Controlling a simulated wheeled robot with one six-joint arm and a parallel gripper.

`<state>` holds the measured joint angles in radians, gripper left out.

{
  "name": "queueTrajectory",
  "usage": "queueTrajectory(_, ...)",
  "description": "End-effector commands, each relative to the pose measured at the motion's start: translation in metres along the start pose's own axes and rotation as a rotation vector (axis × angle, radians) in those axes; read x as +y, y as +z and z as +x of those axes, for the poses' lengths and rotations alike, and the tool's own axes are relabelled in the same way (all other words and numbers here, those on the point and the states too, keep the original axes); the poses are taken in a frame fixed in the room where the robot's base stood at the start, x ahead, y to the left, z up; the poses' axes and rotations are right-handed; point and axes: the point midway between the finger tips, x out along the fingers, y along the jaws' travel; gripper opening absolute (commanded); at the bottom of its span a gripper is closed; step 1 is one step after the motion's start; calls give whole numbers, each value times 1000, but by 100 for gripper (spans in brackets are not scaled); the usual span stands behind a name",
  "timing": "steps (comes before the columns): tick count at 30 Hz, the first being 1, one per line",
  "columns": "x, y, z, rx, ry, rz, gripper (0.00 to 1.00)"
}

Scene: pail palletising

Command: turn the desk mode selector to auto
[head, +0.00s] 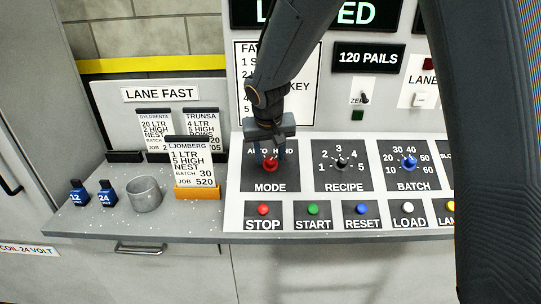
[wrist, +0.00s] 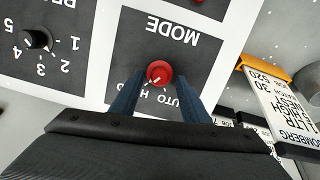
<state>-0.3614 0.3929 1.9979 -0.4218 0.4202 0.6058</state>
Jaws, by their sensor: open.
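The mode selector is a red knob (head: 270,164) on a dark panel marked MODE, with AUTO at upper left and HAND at upper right. In the wrist view the red knob (wrist: 159,71) appears upside down, and a pale mark on it points toward the HAND side. My gripper (head: 268,152) is over the selector, pointing at the panel. In the wrist view my open gripper (wrist: 158,92) has one finger on each side just below the knob, apart from it. The fingers partly hide the AUTO and HAND labels.
The recipe knob (head: 342,163) and blue batch knob (head: 409,162) are to the right. Below are the red STOP button (head: 263,209), green START button (head: 313,209) and blue RESET button (head: 363,209). An orange card holder (head: 198,193) and grey cup (head: 145,195) stand left.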

Motion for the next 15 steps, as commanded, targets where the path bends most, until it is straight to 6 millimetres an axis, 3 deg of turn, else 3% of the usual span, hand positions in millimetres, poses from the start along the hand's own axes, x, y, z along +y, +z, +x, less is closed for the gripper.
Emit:
queueTrajectory(6, 0, 0, 14, 0, 0, 0, 42)
queueTrajectory(15, 0, 0, 17, 0, -1, 0, 42)
